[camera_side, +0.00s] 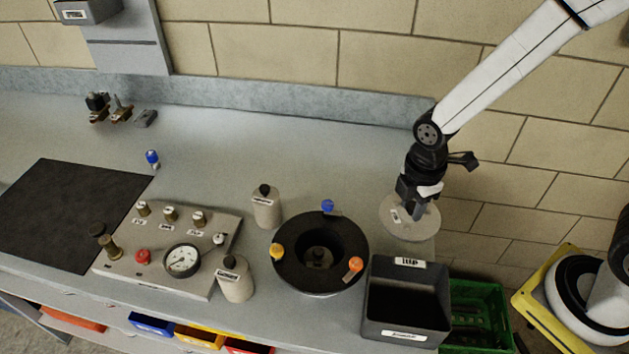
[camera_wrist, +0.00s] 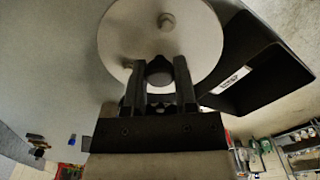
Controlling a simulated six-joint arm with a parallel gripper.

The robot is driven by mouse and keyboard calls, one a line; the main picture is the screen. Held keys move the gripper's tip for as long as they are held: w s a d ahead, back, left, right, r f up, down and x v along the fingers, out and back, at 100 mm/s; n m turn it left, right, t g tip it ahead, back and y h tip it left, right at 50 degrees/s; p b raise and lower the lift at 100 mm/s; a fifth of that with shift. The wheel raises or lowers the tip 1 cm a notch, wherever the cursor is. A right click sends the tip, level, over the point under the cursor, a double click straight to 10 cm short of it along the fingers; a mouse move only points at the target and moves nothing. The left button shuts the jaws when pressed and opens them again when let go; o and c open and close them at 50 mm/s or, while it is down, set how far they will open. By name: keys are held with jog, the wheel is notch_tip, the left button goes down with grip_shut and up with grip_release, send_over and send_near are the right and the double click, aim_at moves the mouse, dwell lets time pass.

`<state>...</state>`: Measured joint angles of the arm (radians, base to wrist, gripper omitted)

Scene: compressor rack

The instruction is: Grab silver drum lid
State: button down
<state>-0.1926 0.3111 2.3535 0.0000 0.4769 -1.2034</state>
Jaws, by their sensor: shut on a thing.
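The silver drum lid (camera_side: 422,226) is a pale round disc at the right end of the bench in the side view. It also shows in the wrist view as a light disc (camera_wrist: 190,35) with a small round knob near its far rim. My gripper (camera_side: 405,212) is over the lid, pointing down. In the wrist view my gripper (camera_wrist: 157,72) has its two fingers on either side of a dark rounded part at the lid's near side, shut on the lid. The fingers hide part of that grip. I cannot tell whether the lid touches the bench.
A black round drum (camera_side: 287,262) with coloured knobs stands open left of the lid. A dark labelled bin (camera_side: 405,340) stands just in front of the lid. A gauge panel (camera_side: 150,275) and two pale bottles are further left.

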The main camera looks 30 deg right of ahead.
jog(key=shift+r, duration=0.85)
